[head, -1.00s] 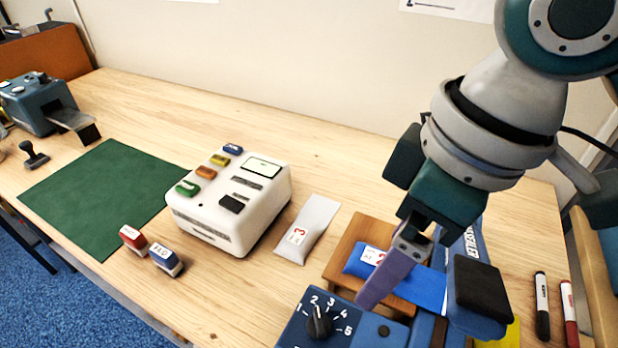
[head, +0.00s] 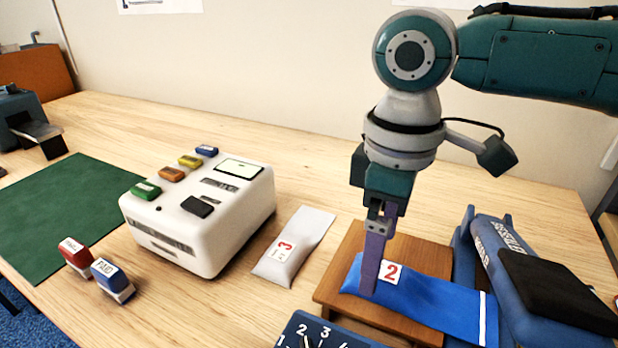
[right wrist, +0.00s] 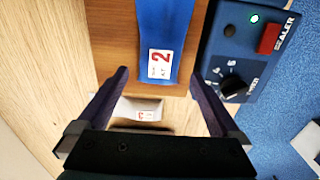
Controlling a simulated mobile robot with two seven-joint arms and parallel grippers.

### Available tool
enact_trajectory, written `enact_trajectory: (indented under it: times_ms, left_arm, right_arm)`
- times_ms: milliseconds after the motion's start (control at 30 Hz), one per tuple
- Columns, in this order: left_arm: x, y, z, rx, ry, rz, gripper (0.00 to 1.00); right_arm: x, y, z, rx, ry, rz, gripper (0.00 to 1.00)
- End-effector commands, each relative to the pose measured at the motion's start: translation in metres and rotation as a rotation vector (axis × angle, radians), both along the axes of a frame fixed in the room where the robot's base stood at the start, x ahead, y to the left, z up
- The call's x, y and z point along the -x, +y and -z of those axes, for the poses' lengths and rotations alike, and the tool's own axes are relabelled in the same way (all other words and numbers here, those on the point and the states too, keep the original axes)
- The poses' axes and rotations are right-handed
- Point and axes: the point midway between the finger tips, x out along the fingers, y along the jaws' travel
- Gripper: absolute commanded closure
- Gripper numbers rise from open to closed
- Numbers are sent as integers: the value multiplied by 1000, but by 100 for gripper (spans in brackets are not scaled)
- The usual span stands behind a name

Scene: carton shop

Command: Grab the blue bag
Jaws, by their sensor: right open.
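The blue bag (head: 432,298) lies flat on a small wooden stand, with a white label marked 2 near its left end. It also shows in the right wrist view (right wrist: 165,25), just beyond the fingertips. My right gripper (head: 373,285) points down over the bag's left end. In the right wrist view the gripper (right wrist: 160,85) is open, its two purple fingers apart, with the labelled end of the bag in line with the gap between them. Nothing is held. My left gripper is not in view.
A blue sealer (head: 480,265) stands right of the bag, with its dial box (head: 318,335) in front. A grey bag (head: 293,245) marked 3 lies left of the wooden stand (head: 335,290). A white machine (head: 215,215), two stamps and a green mat (head: 60,205) are further left.

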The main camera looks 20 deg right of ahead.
Motion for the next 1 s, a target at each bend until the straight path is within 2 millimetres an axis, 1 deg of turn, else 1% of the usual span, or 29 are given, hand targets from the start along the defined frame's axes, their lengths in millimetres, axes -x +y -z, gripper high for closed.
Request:
enact_trajectory:
  times_ms: [100, 200, 300, 467, 567, 1000]
  left_arm:
    - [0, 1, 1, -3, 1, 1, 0]
    - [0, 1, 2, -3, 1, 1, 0]
    - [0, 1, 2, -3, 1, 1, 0]
    - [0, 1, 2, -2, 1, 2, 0]
    - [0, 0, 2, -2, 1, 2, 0]
    - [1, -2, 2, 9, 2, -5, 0]
  right_arm:
    - [3, -3, 21, 0, 4, 2, 0]
    - [3, -3, 31, 0, 1, 0, 0]
    - [3, -3, 34, 1, 1, -1, 0]
    - [3, -3, 34, 0, 0, -1, 0]
    - [3, -3, 34, 1, 1, -1, 10]
    - [3, -3, 33, 0, 0, -1, 60]
